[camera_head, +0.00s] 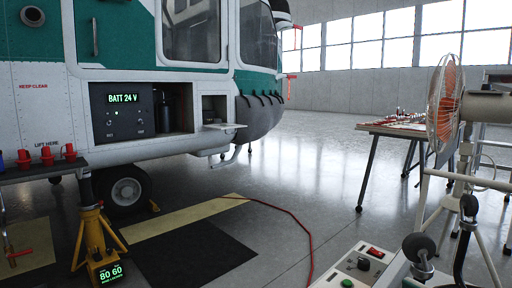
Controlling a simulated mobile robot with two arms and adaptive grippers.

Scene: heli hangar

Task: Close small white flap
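The small white flap (226,127) is on the side of the green and white helicopter (150,65), near its nose. It stands open, folded down and sticking out roughly level below a small square opening (214,108). The inside of the opening is partly in shadow. Neither of my grippers shows in the head view, and nothing is seen touching the flap.
A larger open bay (150,108) with a "BATT 24 V" display lies left of the flap. A yellow jack (97,235) stands at left. A red cable (300,225) crosses the floor. A fan (445,100), table (395,130) and control box (350,268) stand right.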

